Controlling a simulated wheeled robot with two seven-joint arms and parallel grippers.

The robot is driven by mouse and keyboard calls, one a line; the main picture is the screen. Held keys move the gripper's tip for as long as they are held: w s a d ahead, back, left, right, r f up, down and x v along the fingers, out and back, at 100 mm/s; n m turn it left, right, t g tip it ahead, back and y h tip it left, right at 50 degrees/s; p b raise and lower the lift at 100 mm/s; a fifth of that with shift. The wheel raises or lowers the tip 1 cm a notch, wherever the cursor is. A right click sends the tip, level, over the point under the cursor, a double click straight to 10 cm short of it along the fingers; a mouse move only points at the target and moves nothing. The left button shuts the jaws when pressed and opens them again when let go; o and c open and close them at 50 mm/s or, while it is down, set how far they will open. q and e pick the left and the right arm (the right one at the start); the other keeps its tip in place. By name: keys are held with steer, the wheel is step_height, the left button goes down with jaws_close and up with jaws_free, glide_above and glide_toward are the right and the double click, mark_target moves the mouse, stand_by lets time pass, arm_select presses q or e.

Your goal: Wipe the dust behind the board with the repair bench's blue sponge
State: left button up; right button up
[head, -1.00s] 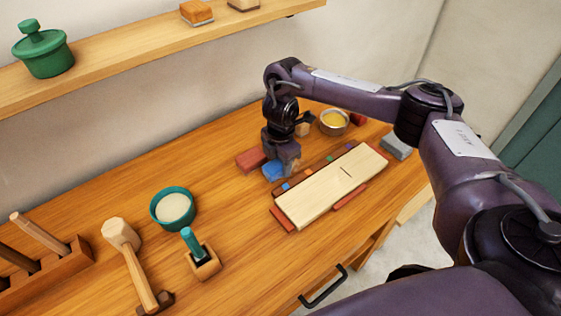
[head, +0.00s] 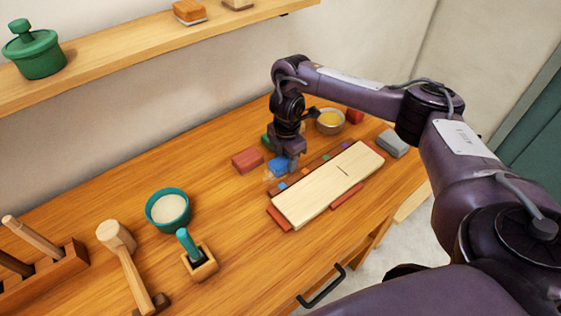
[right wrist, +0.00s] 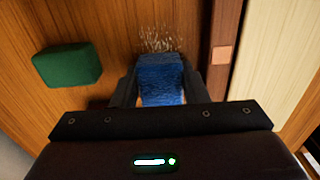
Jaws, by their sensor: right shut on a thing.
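My right gripper (head: 287,157) is shut on the blue sponge (head: 279,166), low over the bench just behind the pale wooden board (head: 325,190). In the right wrist view the sponge (right wrist: 162,80) sits between the two dark fingers. A patch of whitish dust (right wrist: 160,38) lies on the wood at the sponge's far edge. In the head view the dust (head: 268,176) shows faintly at the sponge's left. I cannot tell whether the sponge touches the bench top. My left gripper is not in view.
A red block (head: 247,160) and a green block (right wrist: 68,65) lie close to the sponge. A dark strip with coloured squares (right wrist: 222,50) runs along the board's back edge. A yellow-filled bowl (head: 330,121) and grey block (head: 392,143) stand farther right; a teal bowl (head: 168,210) is left.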

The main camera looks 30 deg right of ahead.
mark_target(277, 163)
steer(key=shift+w+d, duration=0.1)
steer(key=shift+d, duration=0.8)
steer(key=shift+s+a+p, duration=0.2)
steer(key=shift+a+p, duration=0.45)
steer(key=shift+a, duration=0.6)
steer(key=shift+s+a+f+p, duration=0.15)
steer(key=shift+a+p, duration=0.35)
steer(key=shift+a, duration=0.75)
steer(key=shift+w+d+b, duration=0.15)
steer(key=shift+d+b, duration=0.1)
steer(key=shift+d, duration=1)
steer(key=shift+w+d+b, duration=0.15)
steer(key=shift+d+b, duration=0.1)
steer(key=shift+d, duration=1)
steer(key=shift+s+a+p, duration=0.1)
steer(key=shift+a+p, duration=0.45)
steer(key=shift+a, duration=0.2)
steer(key=shift+s+a+p, duration=0.2)
steer(key=shift+a+p, duration=0.6)
steer(key=shift+a, duration=0.95)
steer(key=shift+w+d+b, duration=0.15)
steer(key=shift+d+b, duration=0.2)
steer(key=shift+d, duration=0.9)
steer(key=shift+w+d+b, duration=0.1)
steer(key=shift+d+b, duration=0.25)
steer(key=shift+d, duration=0.9)
steer(key=shift+a, duration=0.1)
